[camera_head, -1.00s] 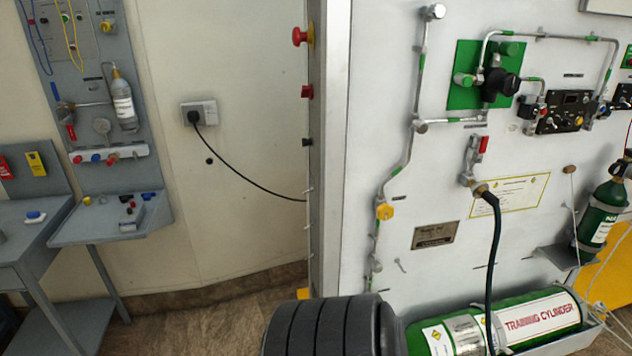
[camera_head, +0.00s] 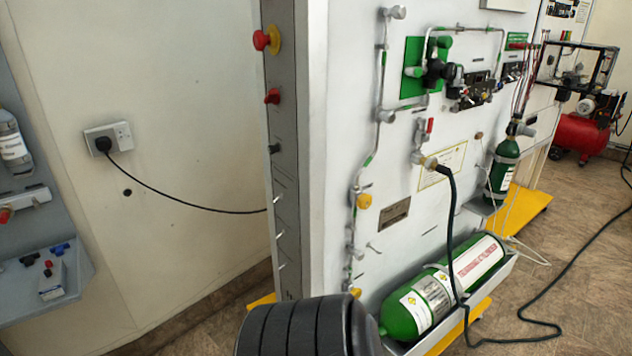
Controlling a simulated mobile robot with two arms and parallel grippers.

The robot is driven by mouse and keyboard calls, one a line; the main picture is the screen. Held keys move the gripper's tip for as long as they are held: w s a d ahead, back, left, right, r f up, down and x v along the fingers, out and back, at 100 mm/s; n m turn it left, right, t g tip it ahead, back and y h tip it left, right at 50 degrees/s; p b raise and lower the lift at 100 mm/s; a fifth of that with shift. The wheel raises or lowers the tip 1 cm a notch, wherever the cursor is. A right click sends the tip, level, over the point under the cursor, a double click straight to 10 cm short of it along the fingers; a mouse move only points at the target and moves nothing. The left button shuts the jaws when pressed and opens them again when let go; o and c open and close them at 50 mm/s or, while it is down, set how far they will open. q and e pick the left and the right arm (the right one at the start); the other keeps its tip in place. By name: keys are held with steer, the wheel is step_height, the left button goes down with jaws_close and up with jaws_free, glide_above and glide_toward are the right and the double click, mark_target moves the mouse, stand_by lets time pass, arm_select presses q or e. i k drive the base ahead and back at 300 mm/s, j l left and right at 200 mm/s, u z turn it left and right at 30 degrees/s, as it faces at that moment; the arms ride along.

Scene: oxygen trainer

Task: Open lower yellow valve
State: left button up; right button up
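On the white panel, a thin pipe runs down the left part with two yellow valves. The upper yellow valve (camera_head: 364,201) is in plain view at mid height. The lower yellow valve (camera_head: 356,292) shows as a small yellow piece near the foot of the pipe, just above a black ribbed part that seems to be mine. Its handle position cannot be told at this size. Neither of my grippers is in view.
A green training cylinder (camera_head: 432,303) lies in a tray at the panel's foot, with a black hose (camera_head: 452,215) hanging over it. Red knobs (camera_head: 266,40) stick out on the panel's left edge. A grey bench (camera_head: 50,298) stands at left.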

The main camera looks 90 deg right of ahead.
mark_target(357, 292)
steer(key=i+z, duration=0.15)
steer(key=z, duration=0.3)
steer(key=i+z, duration=0.2)
steer(key=z, duration=0.25)
steer(key=i+z, duration=0.15)
steer(key=z, duration=0.25)
steer(key=i+j+z, duration=0.1)
steer(key=z, duration=0.35)
steer(key=i+j+z, duration=0.2)
steer(key=z, duration=0.25)
